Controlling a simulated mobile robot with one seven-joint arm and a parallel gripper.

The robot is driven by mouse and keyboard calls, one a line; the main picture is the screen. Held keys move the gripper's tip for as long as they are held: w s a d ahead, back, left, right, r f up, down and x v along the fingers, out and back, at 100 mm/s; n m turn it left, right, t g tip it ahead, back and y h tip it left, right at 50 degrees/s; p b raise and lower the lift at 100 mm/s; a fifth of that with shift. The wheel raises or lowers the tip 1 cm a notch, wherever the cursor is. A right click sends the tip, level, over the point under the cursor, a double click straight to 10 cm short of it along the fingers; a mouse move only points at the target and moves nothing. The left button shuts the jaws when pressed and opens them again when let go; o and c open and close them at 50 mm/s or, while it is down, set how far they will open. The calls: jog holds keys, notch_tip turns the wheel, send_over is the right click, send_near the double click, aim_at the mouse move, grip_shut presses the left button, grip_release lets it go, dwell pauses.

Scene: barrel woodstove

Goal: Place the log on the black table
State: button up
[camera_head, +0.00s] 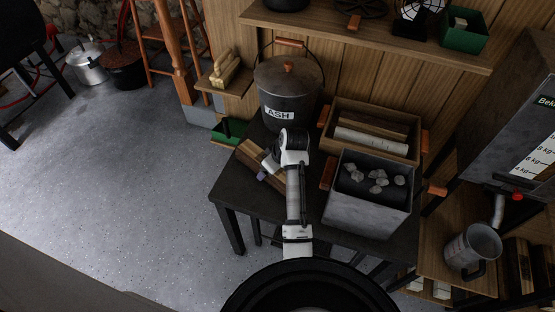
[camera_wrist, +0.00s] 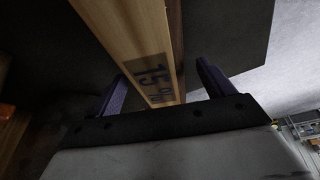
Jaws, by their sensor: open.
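The log (camera_head: 249,151) is a split piece of light and brown wood. It lies on the black table (camera_head: 232,190), near the table's left edge, beside the ash bucket. In the wrist view the log (camera_wrist: 130,30) carries a dark "15 %" mark and runs between the two purple fingers. My gripper (camera_wrist: 162,88) is open around the log, with a gap showing at the right finger. In the head view my gripper (camera_head: 267,168) is over the log and hides its middle.
An ash bucket (camera_head: 284,92) stands at the table's back. A wooden crate (camera_head: 340,108) with logs and a grey bin (camera_head: 365,211) with pale lumps stand to the right. A shelf (camera_head: 370,45) overhangs behind. A metal jug (camera_head: 472,246) is farther right.

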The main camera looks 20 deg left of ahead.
jog(key=b+v, duration=0.1)
jog(key=v, duration=0.8)
jog(key=shift+d+r, duration=0.15)
jog(key=shift+r, duration=0.15)
